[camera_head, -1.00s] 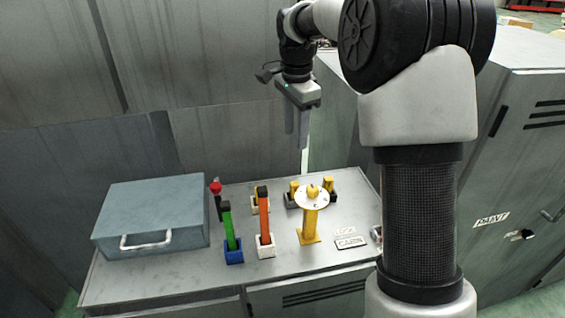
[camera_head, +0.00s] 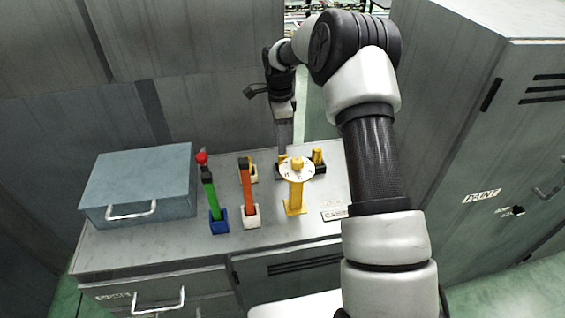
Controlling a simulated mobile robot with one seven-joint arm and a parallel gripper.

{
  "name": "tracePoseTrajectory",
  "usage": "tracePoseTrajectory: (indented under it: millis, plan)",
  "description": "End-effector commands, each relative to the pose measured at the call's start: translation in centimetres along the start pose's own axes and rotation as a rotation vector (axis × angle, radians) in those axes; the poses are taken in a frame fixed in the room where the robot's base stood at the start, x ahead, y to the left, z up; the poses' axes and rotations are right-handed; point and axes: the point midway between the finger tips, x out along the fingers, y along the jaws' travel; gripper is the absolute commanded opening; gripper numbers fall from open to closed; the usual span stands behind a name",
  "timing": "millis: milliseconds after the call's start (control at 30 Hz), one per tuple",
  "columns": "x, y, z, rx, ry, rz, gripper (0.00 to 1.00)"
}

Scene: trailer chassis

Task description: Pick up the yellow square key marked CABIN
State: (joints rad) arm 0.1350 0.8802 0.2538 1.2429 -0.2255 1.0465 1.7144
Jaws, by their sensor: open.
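Small yellow pieces stand at the back of the grey bench, one in a dark holder (camera_head: 318,157) and one in a pale holder (camera_head: 253,168). A yellow post (camera_head: 295,195) carries a round white dial with a yellow knob (camera_head: 297,163) on top. I cannot tell which yellow piece is the square key; no CABIN marking is readable on any of them. A label plate that seems to read CABIN (camera_head: 335,215) lies at the bench's right, partly behind my arm. My gripper (camera_head: 284,142) is open, pointing down just behind the yellow pieces, its fingertips partly hidden.
A green stick in a blue holder (camera_head: 219,224) and an orange stick in a white holder (camera_head: 251,217) stand upright left of the post. A red-topped piece (camera_head: 201,158) is behind the green one. A grey-blue case (camera_head: 140,180) fills the bench's left. A PAINT cabinet (camera_head: 490,150) is right.

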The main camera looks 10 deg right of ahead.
Motion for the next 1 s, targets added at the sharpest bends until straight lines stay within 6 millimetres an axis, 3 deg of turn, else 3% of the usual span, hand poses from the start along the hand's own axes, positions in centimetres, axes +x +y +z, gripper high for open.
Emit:
tracePoseTrajectory:
  millis: [267, 600, 867, 1000]
  plan:
    - [2.2, 0.1, -0.1, 0.0, 0.0, 0.001, 0.44]
    - [6.6, 0.6, -0.7, 0.0, 0.0, 0.0, 0.44]
    - [7.0, 0.6, -0.7, 0.0, 0.0, -0.001, 0.44]
    - [7.0, 0.6, -0.7, 0.0, 0.0, -0.001, 0.23]
